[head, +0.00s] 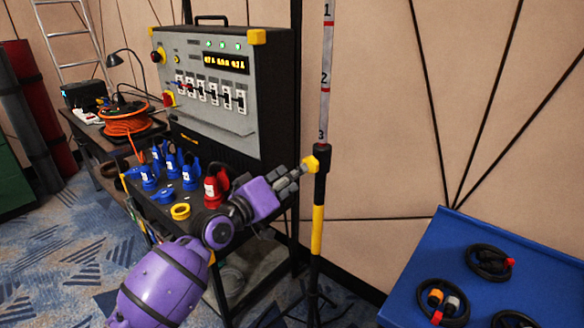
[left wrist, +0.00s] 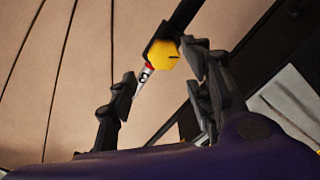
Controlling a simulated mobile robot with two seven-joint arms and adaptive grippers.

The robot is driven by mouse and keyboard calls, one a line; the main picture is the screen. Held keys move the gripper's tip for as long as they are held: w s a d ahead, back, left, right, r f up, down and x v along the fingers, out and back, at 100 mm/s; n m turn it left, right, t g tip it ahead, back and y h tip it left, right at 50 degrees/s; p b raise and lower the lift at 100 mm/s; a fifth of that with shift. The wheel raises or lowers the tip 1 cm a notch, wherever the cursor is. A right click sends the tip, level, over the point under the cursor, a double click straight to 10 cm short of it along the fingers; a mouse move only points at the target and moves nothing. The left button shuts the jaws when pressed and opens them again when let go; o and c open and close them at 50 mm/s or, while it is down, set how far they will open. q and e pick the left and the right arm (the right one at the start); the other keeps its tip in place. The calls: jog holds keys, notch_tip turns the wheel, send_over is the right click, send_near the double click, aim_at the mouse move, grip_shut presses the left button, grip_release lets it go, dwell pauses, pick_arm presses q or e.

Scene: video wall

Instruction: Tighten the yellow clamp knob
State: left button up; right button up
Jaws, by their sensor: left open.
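The yellow clamp knob (head: 310,163) sits on the black collar of an upright stand, just below a white pole numbered 1 to 3. In the left wrist view the knob (left wrist: 163,54) shows just beyond the fingertips, nearer the right-hand finger. My left gripper (head: 300,171) reaches in from the lower left with its fingertips close to the knob. It is open, and its spread fingers (left wrist: 160,78) hold nothing. I cannot tell whether a finger touches the knob. My right gripper is not in view.
A control panel box (head: 222,90) stands left of the stand on a black table with blue plugs (head: 158,160) and a red plug (head: 213,187). A blue table (head: 420,275) with coiled cables stands at right. The wall is close behind the stand.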

aim_at(309, 165)
pick_arm(q)
jog(key=x, duration=0.8)
jog(key=shift+f, duration=0.1)
jog(key=shift+s, duration=0.1)
jog(key=c, duration=1.1)
